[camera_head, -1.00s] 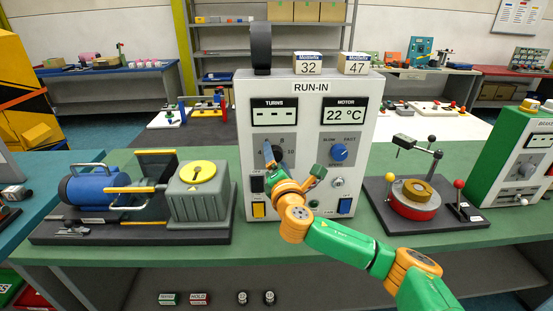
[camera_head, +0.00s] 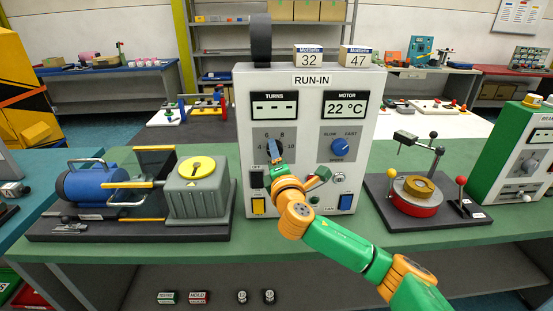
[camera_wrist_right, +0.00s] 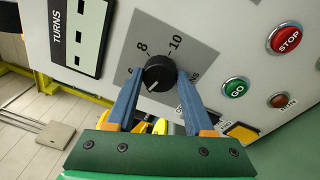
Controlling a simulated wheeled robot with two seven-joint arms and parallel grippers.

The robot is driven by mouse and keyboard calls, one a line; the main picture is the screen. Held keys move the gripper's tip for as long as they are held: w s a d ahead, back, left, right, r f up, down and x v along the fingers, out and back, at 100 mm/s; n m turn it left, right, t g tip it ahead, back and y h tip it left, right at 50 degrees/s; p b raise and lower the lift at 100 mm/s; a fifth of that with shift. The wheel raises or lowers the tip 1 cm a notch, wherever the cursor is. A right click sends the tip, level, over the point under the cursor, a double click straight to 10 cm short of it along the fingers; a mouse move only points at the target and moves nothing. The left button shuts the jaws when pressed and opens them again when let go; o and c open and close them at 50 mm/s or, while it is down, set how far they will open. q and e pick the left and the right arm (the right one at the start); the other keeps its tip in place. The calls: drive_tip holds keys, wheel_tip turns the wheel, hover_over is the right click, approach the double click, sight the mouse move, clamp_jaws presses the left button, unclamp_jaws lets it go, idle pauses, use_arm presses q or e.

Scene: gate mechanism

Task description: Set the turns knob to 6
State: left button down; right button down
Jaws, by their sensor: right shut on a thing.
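The turns knob (camera_wrist_right: 159,73) is black and round with a white pointer mark. It sits on a grey dial plate (camera_wrist_right: 190,62) with 8 and 10 readable in the right wrist view. Its pointer is aimed down and left in that view, away from the 8 and 10; the number it meets is hidden by a finger. My right gripper (camera_wrist_right: 160,78) is shut on the knob, a blue finger on each side. In the head view the right gripper (camera_head: 274,150) covers most of the knob. The turns display (camera_head: 274,106) shows dashes. My left gripper is not in view.
The RUN-IN panel (camera_head: 311,91) also has a blue motor knob (camera_head: 338,146), a green GO button (camera_wrist_right: 235,87) and a red STOP button (camera_wrist_right: 286,38). A blue motor rig (camera_head: 92,186) stands left, a red-and-brass fixture (camera_head: 412,196) right.

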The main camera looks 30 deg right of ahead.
drive_tip(key=m+h+b, duration=0.1)
drive_tip(key=m+b, duration=0.3)
drive_tip(key=m, duration=0.5)
drive_tip(key=shift+a+f, duration=0.1)
drive_tip(key=shift+f, duration=0.05)
drive_tip(key=shift+m, duration=0.4)
drive_tip(key=shift+c, duration=1.4)
unclamp_jaws()
drive_tip(key=b+v, duration=0.2)
drive_tip(key=v, duration=0.5)
